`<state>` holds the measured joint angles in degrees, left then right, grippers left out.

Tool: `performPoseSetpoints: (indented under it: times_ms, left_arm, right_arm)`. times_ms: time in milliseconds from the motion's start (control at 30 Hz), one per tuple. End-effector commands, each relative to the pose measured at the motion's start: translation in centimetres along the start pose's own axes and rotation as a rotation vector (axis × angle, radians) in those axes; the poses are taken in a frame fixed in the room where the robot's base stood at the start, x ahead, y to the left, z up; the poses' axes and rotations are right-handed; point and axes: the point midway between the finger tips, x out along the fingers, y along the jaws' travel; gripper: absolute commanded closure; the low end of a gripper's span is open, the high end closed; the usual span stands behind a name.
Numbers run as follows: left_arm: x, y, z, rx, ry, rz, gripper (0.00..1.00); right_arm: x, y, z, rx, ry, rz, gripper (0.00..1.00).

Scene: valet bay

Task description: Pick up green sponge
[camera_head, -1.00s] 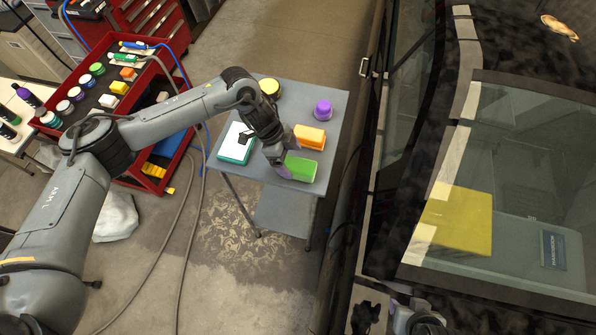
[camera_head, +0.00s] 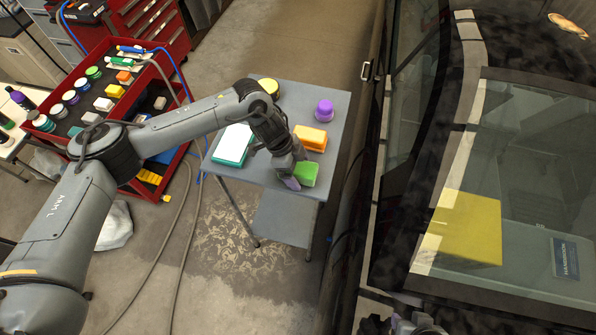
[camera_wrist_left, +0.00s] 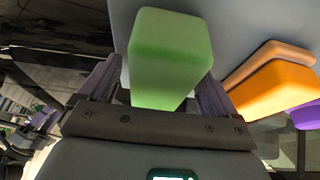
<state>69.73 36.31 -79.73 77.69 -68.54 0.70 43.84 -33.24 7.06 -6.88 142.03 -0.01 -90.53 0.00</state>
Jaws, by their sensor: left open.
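The green sponge (camera_head: 308,174) lies near the front right edge of the small grey table (camera_head: 265,178). My left gripper (camera_head: 291,180) is open at table height, right at the sponge and covering its left part in the head view. In the left wrist view the green sponge (camera_wrist_left: 168,50) stands between the two spread fingers of my left gripper (camera_wrist_left: 155,85). I cannot tell whether either finger touches it. Part of my right gripper (camera_head: 415,328) shows at the bottom edge, and its jaws are not clear.
An orange sponge (camera_head: 311,139) lies just behind the green one. A purple-capped item (camera_head: 324,110), a yellow-topped jar (camera_head: 269,86) and a white-and-teal box (camera_head: 233,145) share the table. A car (camera_head: 515,150) stands close on the right. A red cart (camera_head: 110,110) stands at left.

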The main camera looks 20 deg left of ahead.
Motion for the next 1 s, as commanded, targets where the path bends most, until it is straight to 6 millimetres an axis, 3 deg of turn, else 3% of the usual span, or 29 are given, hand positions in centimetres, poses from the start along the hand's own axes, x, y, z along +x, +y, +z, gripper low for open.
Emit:
performPoseSetpoints:
  times_ms: [933,1000]
  left_arm:
    - [0.44,0.0,0.17,0.001,0.0,0.0,0.08]
    - [0.44,0.0,0.17,0.001,0.0,0.0,0.18]
  right_arm:
    - [-0.22,-0.02,-0.08,0.001,0.001,-0.001,0.57]
    - [-0.21,0.03,-0.07,-0.001,0.001,0.001,0.57]
